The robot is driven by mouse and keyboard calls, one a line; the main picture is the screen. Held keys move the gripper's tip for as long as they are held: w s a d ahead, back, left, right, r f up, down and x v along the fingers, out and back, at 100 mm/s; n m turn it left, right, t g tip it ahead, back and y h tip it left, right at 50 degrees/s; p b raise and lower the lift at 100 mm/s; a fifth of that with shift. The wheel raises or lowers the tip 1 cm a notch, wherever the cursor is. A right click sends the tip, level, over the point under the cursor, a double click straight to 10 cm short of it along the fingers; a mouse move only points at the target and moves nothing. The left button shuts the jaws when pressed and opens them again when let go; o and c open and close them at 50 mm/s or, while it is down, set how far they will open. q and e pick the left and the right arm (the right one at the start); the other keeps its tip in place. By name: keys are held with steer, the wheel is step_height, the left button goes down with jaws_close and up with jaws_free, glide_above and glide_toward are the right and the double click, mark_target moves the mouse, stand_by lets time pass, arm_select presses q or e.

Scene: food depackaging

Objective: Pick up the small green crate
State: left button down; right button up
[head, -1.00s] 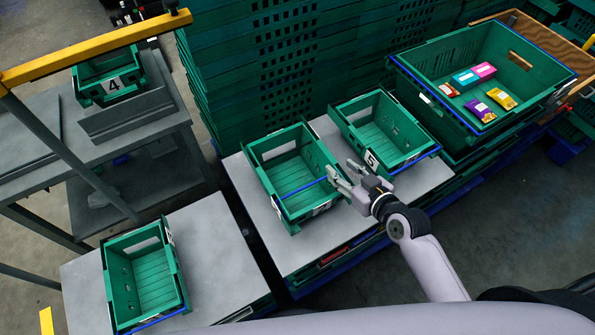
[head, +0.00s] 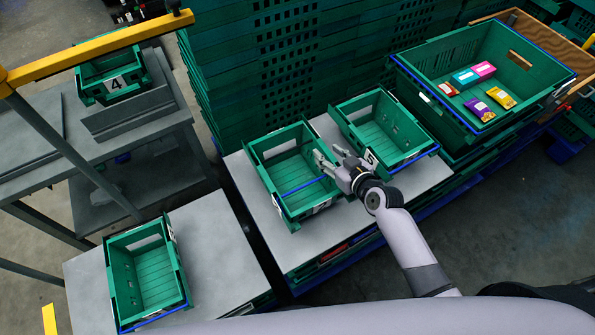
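Several small green crates stand in the head view, all looking empty. One middle crate (head: 284,172) and another crate (head: 372,136), marked 5, stand side by side on a grey-topped table. A third crate (head: 150,275) is at the lower left, and a crate marked 4 (head: 112,85) is on a shelf at the upper left. My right gripper (head: 327,156) is open and empty over the gap between the two middle crates, by the right wall of the left one. Whether it touches that wall I cannot tell. My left gripper is out of view.
A large green crate (head: 440,62) at the upper right holds several colourful packets. Tall stacks of green crates (head: 225,75) stand behind the table. A yellow-barred metal frame (head: 90,48) crosses the left side. The grey table (head: 240,180) has bare top around its crates.

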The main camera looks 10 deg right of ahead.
jaws_close()
stand_by(0.3)
stand_by(0.3)
steer(key=shift+r, duration=0.1)
